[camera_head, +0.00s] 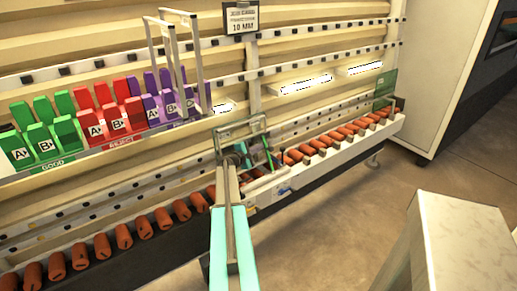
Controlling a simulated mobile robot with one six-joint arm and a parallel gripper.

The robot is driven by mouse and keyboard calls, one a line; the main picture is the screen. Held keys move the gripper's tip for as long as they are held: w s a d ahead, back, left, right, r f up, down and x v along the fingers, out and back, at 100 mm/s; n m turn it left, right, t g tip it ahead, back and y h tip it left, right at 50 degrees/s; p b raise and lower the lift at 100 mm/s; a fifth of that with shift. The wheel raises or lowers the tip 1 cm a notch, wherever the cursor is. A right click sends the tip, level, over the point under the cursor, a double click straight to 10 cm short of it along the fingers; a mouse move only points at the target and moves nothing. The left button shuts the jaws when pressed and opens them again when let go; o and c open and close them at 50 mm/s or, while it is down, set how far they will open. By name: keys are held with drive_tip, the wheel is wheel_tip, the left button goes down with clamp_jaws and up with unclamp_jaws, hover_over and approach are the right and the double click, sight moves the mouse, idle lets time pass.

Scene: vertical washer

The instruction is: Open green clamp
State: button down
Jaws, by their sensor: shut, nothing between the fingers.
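My arm reaches up from the bottom centre of the head view, and my gripper (241,153) is at its far end, at the conveyor's middle station. The gripper is small and dark here; it looks shut and empty. A green clamp part (266,158) shows just right of the gripper, within a pale, greenish see-through frame (240,129). The gripper and frame partly hide it, so I cannot tell whether they touch or whether the clamp is open.
A roller conveyor (335,152) with orange rollers runs along the wall to both sides. Green, red and purple bins (118,118) stand at the left. A sign (241,19) hangs above. A pale block (462,245) stands at the lower right; floor between is clear.

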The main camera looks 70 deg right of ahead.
drive_tip(key=s+b, duration=0.1)
drive_tip(key=s+a+r+b, duration=0.1)
drive_tip(key=s+a+b, duration=0.1)
drive_tip(key=shift+s+r+b, duration=0.1)
drive_tip(key=shift+r+b, duration=0.2)
drive_tip(key=shift+r, duration=0.1)
idle(0.5)
drive_tip(key=shift+a, duration=0.1)
drive_tip(key=f+b+v, duration=0.1)
drive_tip(key=b+v, duration=0.2)
drive_tip(key=v, duration=0.6)
drive_tip(key=shift+a, duration=0.5)
drive_tip(key=shift+d+r, duration=0.1)
